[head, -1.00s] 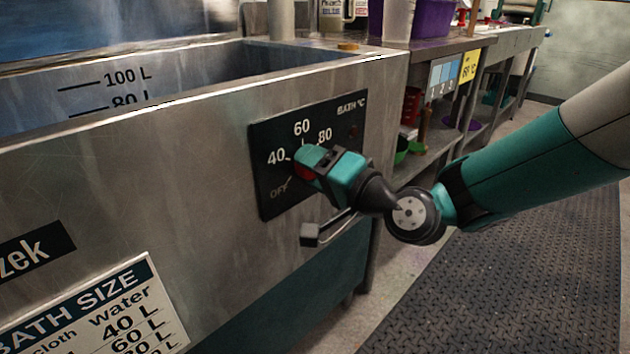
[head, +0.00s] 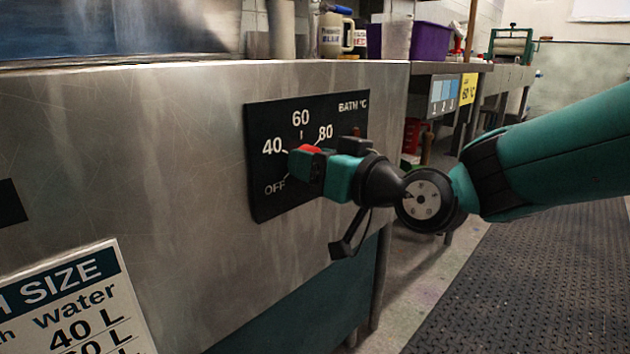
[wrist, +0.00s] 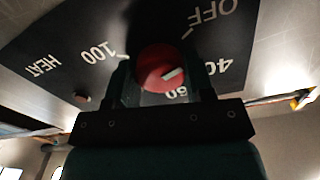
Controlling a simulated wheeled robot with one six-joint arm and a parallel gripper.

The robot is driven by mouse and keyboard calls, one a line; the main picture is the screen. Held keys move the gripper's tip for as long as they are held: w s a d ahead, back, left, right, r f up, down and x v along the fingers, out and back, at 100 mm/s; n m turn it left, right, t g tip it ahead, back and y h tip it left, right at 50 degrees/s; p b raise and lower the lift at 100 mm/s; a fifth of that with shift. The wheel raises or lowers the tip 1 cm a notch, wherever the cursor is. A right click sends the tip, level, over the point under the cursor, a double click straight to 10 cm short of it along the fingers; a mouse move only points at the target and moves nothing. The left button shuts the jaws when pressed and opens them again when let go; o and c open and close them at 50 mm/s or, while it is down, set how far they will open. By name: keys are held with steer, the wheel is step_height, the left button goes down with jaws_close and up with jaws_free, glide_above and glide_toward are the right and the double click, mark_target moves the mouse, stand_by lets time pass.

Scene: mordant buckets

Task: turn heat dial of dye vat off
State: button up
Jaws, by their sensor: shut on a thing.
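The heat dial is a round red knob (head: 309,149) on the black panel (head: 265,110) of the steel dye vat (head: 160,150). In the head view it is partly hidden by my gripper (head: 305,163). In the wrist view the red dial (wrist: 158,62) sits between the two fingers of my gripper (wrist: 163,82), which are shut on it from both sides. Its white pointer line points toward the 40 mark, on the side nearer OFF. OFF is at the lower left of the panel in the head view, below 40.
A small round lamp or button (wrist: 82,97) sits by the word HEAT. A BATH SIZE sign (head: 75,300) is on the vat's front. A bench with a purple tub (head: 430,42) and a jug (head: 332,38) stands behind. The dark floor mat (head: 530,270) is clear.

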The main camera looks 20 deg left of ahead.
steer(key=shift+f+n+b, duration=0.1)
steer(key=shift+n+b, duration=0.75)
steer(key=shift+n, duration=0.25)
steer(key=o, duration=0.9)
steer(key=v, duration=1.7)
steer(key=shift+s+d, duration=0.1)
steer(key=shift+d, duration=0.1)
